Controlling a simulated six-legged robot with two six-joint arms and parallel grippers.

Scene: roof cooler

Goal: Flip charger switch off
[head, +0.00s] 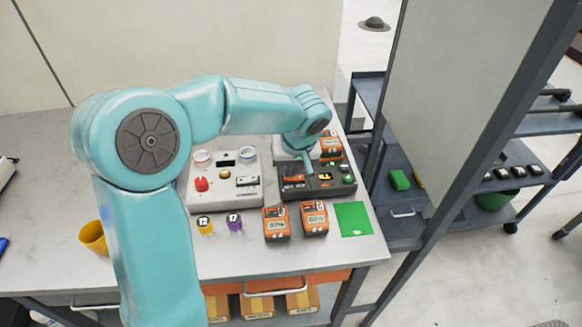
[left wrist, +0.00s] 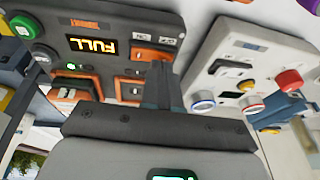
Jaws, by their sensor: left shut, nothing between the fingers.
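The dark charger panel (head: 322,190) lies on the grey table, right of the middle in the head view. It carries orange parts, a lit display and a green button. In the left wrist view the charger (left wrist: 100,20) shows upside down at the upper left, with a display reading FULL (left wrist: 92,46) and an orange-framed switch (left wrist: 150,54). My left gripper (head: 308,168) is over the charger's left part. In the left wrist view its shut fingers (left wrist: 158,82) are close by the orange-framed switch. I cannot tell whether they touch it. My right gripper is out of view.
A light control panel (head: 225,198) with a red button stands left of the charger. Orange battery packs (head: 276,223), a green mat (head: 354,218), small cups (head: 235,224) and a yellow cup (head: 93,237) are on the table.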

